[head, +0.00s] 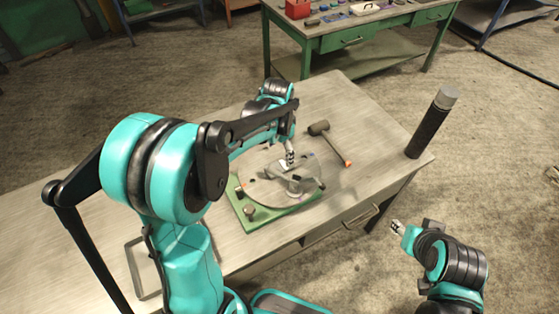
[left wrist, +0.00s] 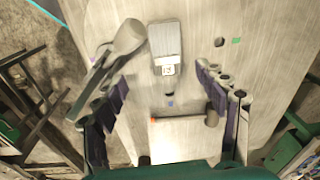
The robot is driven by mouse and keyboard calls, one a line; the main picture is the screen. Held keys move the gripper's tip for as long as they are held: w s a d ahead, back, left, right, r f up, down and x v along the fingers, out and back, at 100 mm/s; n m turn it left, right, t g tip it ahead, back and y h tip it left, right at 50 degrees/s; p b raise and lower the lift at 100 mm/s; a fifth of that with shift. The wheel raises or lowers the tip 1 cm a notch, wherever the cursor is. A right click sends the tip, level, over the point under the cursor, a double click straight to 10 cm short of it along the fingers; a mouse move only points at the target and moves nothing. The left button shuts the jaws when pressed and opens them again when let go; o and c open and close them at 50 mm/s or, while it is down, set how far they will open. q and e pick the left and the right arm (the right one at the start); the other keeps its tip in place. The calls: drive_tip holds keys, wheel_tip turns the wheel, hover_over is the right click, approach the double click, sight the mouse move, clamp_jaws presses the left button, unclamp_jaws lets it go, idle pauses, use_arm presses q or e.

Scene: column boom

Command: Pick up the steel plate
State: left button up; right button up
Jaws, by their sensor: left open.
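A green base (head: 249,217) with a round grey fixture (head: 262,192) sits on the workbench in the head view. A flat grey piece (head: 285,174) on this fixture looks like the steel plate, but my gripper partly covers it and its outline is unclear. My left gripper (head: 290,160) is above it, pointing down. In the left wrist view my left gripper (left wrist: 163,92) has its fingers well apart, with nothing clearly held between them. My right gripper (head: 397,228) is off the bench's right front side, apart from the fixture; its jaws are too small to read.
A mallet (head: 319,128) lies right of the fixture. A dark upright cylinder (head: 430,126) stands at the bench's right corner. A dark-edged flat frame (head: 131,258) lies at the left. A green table (head: 312,42) stands behind. The workbench (head: 355,100) is clear at the back right.

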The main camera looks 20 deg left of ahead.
sight(279, 167)
use_arm(q)
drive_tip(key=shift+w+a+f+m+g+p, duration=0.15)
drive_tip(key=shift+w+f+m+g+p, duration=0.1)
drive_tip(key=shift+w+f, duration=0.3)
drive_tip(key=shift+w+a+f+m+g+p, duration=0.15)
drive_tip(key=shift+w+f+m+g+p, duration=0.1)
drive_tip(key=shift+w+f, duration=0.3)
drive_tip(key=f, duration=0.4)
drive_tip(key=f+b, duration=0.1)
drive_tip(key=f, duration=0.2)
drive_tip(key=shift+s+a+f, duration=0.15)
drive_tip(key=shift+s+f, duration=0.05)
drive_tip(key=shift+f, duration=0.2)
clamp_jaws()
